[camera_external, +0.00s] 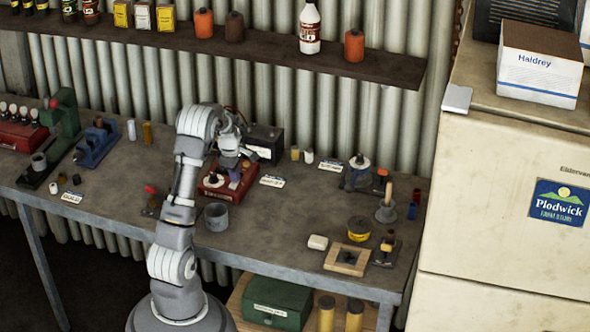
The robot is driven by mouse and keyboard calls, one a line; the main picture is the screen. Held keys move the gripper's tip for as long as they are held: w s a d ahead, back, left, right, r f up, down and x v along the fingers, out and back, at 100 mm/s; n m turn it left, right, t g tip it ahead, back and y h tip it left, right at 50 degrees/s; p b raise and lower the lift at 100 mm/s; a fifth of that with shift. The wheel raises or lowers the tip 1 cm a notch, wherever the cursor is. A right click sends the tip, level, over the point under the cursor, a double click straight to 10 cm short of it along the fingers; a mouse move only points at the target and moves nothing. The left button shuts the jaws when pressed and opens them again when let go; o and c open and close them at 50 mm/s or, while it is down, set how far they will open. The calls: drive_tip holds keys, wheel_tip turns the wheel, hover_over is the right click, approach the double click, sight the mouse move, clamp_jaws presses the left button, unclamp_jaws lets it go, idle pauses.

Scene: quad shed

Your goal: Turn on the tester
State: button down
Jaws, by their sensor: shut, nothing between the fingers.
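A red box-shaped device with a round white dial (213,181), which looks like the tester, stands on the bench behind my arm. My gripper (234,180) is shut and empty, pointing down at the top of this device. My gripper and wrist hide part of its top, and any switch there is too small to make out. I cannot tell whether the fingertips touch it. A black box (266,138) stands behind it, against the corrugated wall.
A grey cup (216,217) stands just in front of the red device. White label cards (272,181) lie to its right. A green press (66,118) and a blue vise (97,145) stand at left. Several small tools crowd the bench's right end. The shelf (200,45) runs above.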

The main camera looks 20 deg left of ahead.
sight(233, 188)
drive_tip(key=shift+p, duration=0.4)
drive_tip(key=shift+w+f, duration=0.15)
drive_tip(key=shift+f, duration=0.05)
drive_tip(key=shift+s+r, duration=0.2)
drive_tip(key=shift+s, duration=0.65)
wheel_tip(233, 188, up, 14)
drive_tip(key=s+p, duration=0.2)
drive_tip(key=p, duration=0.5)
drive_tip(key=shift+w, duration=0.15)
